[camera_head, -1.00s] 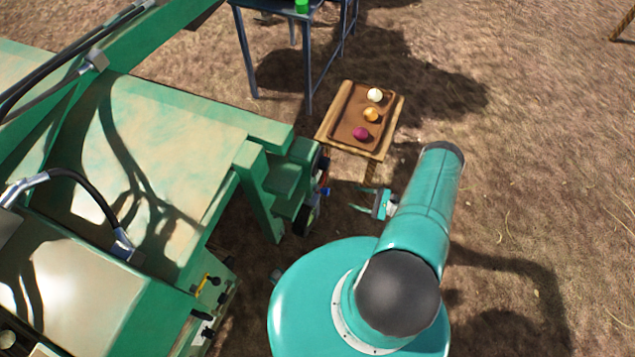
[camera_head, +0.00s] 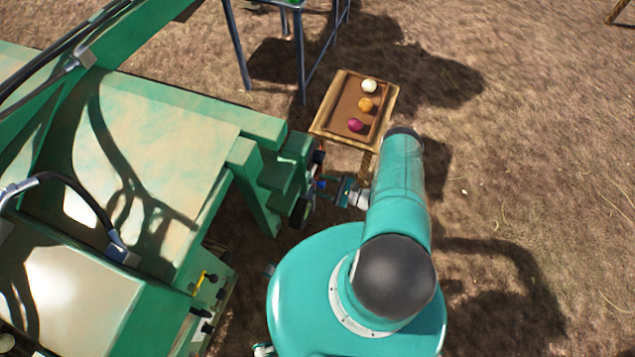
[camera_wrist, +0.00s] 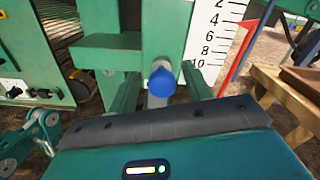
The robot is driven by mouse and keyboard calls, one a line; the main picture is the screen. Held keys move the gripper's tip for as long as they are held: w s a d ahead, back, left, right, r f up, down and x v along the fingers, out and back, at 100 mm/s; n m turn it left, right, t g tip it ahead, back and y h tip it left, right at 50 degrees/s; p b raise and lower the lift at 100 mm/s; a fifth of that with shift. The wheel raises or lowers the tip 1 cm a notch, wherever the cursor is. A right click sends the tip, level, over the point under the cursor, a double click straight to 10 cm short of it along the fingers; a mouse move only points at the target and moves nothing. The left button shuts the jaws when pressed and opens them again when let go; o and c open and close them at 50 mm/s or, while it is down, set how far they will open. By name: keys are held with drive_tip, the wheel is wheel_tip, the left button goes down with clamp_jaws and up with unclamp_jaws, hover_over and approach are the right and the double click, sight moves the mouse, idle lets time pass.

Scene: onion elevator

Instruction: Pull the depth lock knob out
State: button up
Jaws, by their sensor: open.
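The depth lock knob (camera_wrist: 162,80) is a blue rounded knob in the middle of the wrist view, in front of a green upright post. It also shows as a small blue spot in the head view (camera_head: 321,184). My gripper (camera_head: 331,188) is open and close in front of the knob at the machine's side. In the wrist view, its dark palm edge crosses the lower part, and green finger-like bars stand to the left and right of the knob. I cannot tell whether either finger touches it.
A white depth scale (camera_wrist: 212,42) with a red pointer (camera_wrist: 238,52) stands right of the knob. The green machine (camera_head: 150,140) fills the left. A wooden table (camera_head: 386,110) with several onions stands beyond my arm. Open ground lies to the right.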

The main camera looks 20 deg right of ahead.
drive_tip(key=shift+x, duration=1.25)
drive_tip(key=shift+d, duration=0.1)
drive_tip(key=shift+c, duration=0.2)
clamp_jaws()
drive_tip(key=shift+v, duration=1.75)
drive_tip(key=shift+o, duration=0.2)
unclamp_jaws()
drive_tip(key=v, duration=1.3)
drive_tip(key=shift+s+d, duration=0.25)
drive_tip(key=shift+s, duration=0.05)
